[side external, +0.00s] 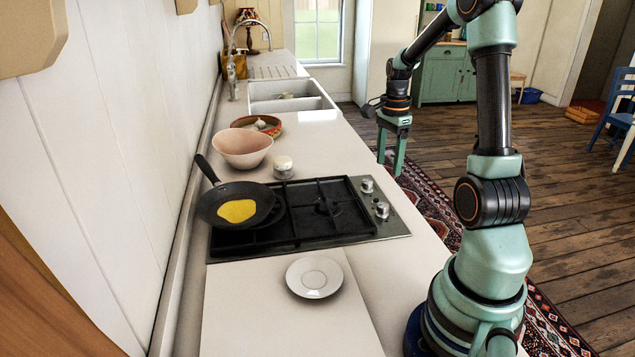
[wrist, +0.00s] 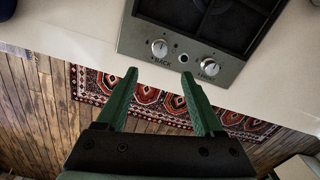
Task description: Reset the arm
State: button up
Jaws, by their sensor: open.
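My gripper (side external: 391,160) hangs pointing down beyond the counter's right edge in the side view, above the rug and floor. In the wrist view my gripper (wrist: 159,78) shows two green fingers set wide apart with nothing between them. The fingertips point towards the front edge of the counter and the hob knobs, apart from both. My arm rises from its base at the lower right of the side view and bends over at the top.
A black pan (side external: 212,200) with something yellow in it sits on the hob (side external: 345,232). A white saucer (side external: 300,284), a pink bowl (side external: 240,148), a small jar (side external: 283,167) and a shallow dish (side external: 273,122) stand on the counter. A sink (side external: 262,107) lies beyond. The patterned rug (wrist: 160,104) lies below.

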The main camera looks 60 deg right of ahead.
jog(key=a+r+n+t, duration=0.2)
jog(key=a+r+n, duration=0.3)
jog(key=a+n, duration=0.7)
jog(key=w+a+r+n+t, duration=0.1)
jog(key=a+r+n+t, duration=0.2)
jog(key=a+n, duration=0.9)
jog(key=shift+w+a+r+t, duration=0.3)
jog(key=shift+a+r, duration=1.05)
jog(key=shift+a, duration=1.55)
